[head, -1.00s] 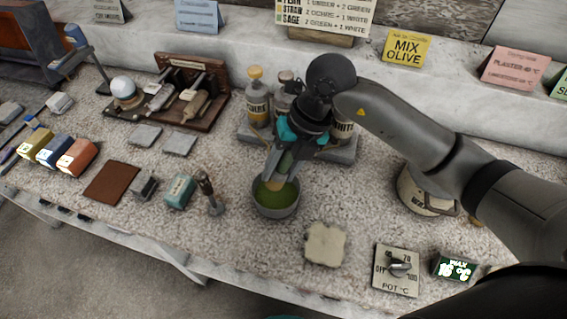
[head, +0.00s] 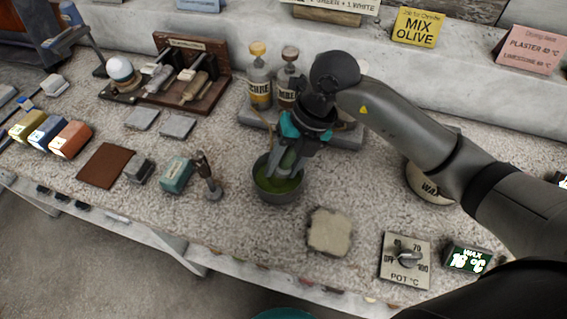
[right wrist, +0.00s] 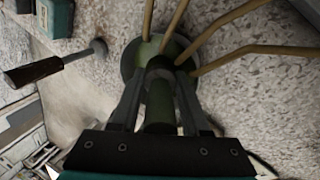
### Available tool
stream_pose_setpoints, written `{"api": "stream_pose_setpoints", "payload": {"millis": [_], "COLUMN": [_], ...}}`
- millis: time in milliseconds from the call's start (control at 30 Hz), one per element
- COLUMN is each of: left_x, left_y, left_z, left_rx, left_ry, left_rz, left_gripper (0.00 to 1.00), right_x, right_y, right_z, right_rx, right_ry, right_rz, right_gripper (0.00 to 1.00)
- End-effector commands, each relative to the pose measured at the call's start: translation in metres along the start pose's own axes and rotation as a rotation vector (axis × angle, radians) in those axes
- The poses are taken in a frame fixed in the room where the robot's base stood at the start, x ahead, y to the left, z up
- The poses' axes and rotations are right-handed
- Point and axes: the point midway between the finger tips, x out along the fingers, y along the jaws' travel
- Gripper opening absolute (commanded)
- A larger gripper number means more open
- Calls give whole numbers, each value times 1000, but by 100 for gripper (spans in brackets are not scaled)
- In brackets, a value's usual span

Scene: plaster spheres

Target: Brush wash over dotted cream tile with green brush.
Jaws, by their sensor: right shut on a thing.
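My right gripper (head: 290,160) is shut on the green brush and points down into a dark grey bowl (head: 262,192) of green wash (head: 280,183). In the right wrist view the green brush (right wrist: 158,105) stands between the fingers, and its lower end is over or in the bowl (right wrist: 135,62); its tip is hidden. A cream tile (head: 330,231) with uneven edges lies flat to the right of the bowl, apart from it. Its dots are too small to make out. My left gripper is not in view.
Bottles (head: 259,88) stand on a rack behind the bowl. A small dark-handled tool (head: 209,180) and a teal block (head: 176,174) are left of it. A yellow sign says MIX OLIVE (head: 417,27).

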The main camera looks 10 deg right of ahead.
Motion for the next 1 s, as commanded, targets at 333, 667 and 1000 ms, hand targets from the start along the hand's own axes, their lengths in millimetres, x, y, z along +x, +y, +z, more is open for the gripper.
{"api": "stream_pose_setpoints", "payload": {"millis": [333,667,1000], "left_x": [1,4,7], "left_y": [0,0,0], "left_z": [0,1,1], "left_rx": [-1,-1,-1], "left_ry": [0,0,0], "left_rz": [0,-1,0], "left_gripper": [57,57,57], "right_x": [1,5,9], "right_y": [0,-2,-3], "right_z": [0,0,0], "right_rx": [0,0,0], "right_ry": [-1,0,0], "right_rz": [0,0,0], "right_gripper": [0,0,0]}}
